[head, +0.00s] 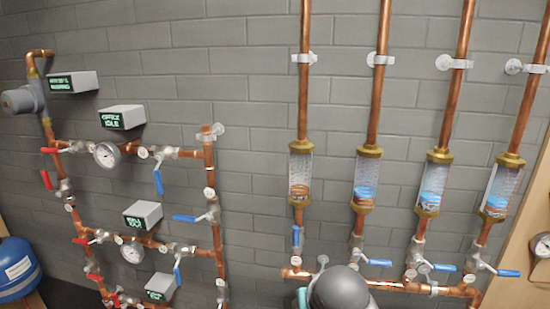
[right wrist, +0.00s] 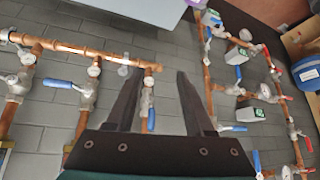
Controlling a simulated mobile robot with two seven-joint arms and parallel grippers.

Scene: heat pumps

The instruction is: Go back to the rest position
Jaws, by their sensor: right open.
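My right gripper (right wrist: 156,72) shows in the right wrist view with its two dark fingers spread apart. No object is gripped. Between the fingers, the end of a copper pipe (right wrist: 110,56) and a valve with a blue handle (right wrist: 151,120) show; I cannot tell how far off they are. In the head view a grey rounded part of my own arm shows at the bottom centre, in front of the lower copper pipe (head: 400,285); the right gripper itself is not seen there. My left gripper is in neither view.
A grey brick wall (head: 250,100) carries copper pipes with blue- and red-handled valves. Several flow meters (head: 300,174) stand at the right. Small display boxes (head: 123,117) and gauges (head: 107,155) sit at the left. A blue tank (head: 16,268) is at lower left.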

